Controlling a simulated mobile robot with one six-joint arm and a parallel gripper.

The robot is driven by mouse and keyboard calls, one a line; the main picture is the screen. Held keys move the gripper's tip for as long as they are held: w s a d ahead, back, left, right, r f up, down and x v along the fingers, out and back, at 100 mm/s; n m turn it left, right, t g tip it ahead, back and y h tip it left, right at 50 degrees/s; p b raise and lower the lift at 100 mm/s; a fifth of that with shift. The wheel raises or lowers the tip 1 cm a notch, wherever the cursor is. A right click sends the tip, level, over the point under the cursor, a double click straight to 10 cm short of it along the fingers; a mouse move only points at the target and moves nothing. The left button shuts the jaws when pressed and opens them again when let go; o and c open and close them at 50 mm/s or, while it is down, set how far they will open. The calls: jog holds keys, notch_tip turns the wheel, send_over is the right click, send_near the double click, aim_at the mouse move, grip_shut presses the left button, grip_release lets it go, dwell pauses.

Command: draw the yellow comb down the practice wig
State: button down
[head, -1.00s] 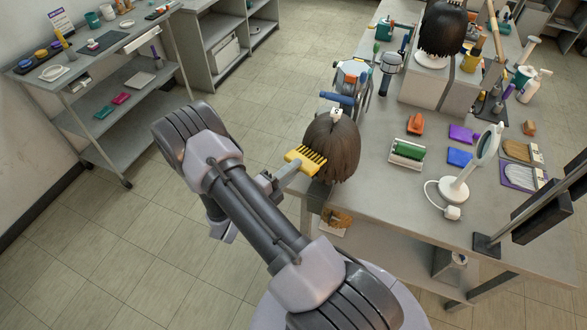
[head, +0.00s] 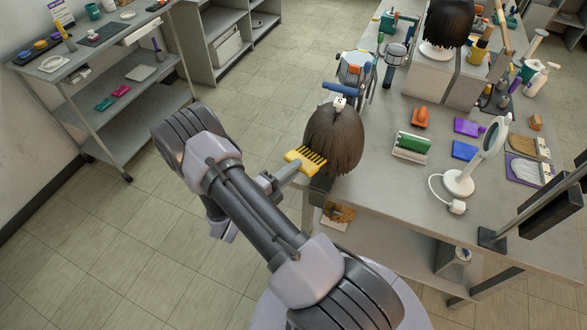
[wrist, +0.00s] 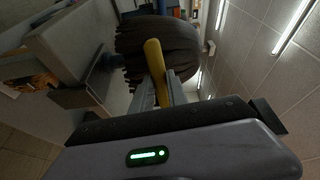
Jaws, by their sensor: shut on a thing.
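The yellow comb (head: 306,159) is in my gripper (head: 285,173), at the near left side of the practice wig (head: 334,137). The wig is dark brown and stands at the near end of the table. In the head view the comb's teeth point right, toward the hair; whether they touch it I cannot tell. In the wrist view the yellow comb (wrist: 157,70) stands between the fingers (wrist: 160,90), in front of the wig (wrist: 165,45). My gripper is shut on the comb. The teeth are hidden in the wrist view.
A second dark wig (head: 448,22) stands farther back. A round mirror (head: 491,140) on a white stand, a green-and-white box (head: 411,147), and purple (head: 468,127) and blue (head: 464,150) items lie right of the near wig.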

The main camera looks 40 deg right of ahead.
jog(key=f+b, duration=0.1)
jog(key=f, duration=0.1)
jog(key=f+b, duration=0.1)
jog(key=shift+a+f+b, duration=0.3)
jog(key=shift+f+b, duration=0.05)
jog(key=shift+d, duration=0.2)
dwell(0.4)
jog(key=shift+f, duration=0.1)
notch_tip(320, 180, down, 3)
jog(key=shift+b, duration=1.15)
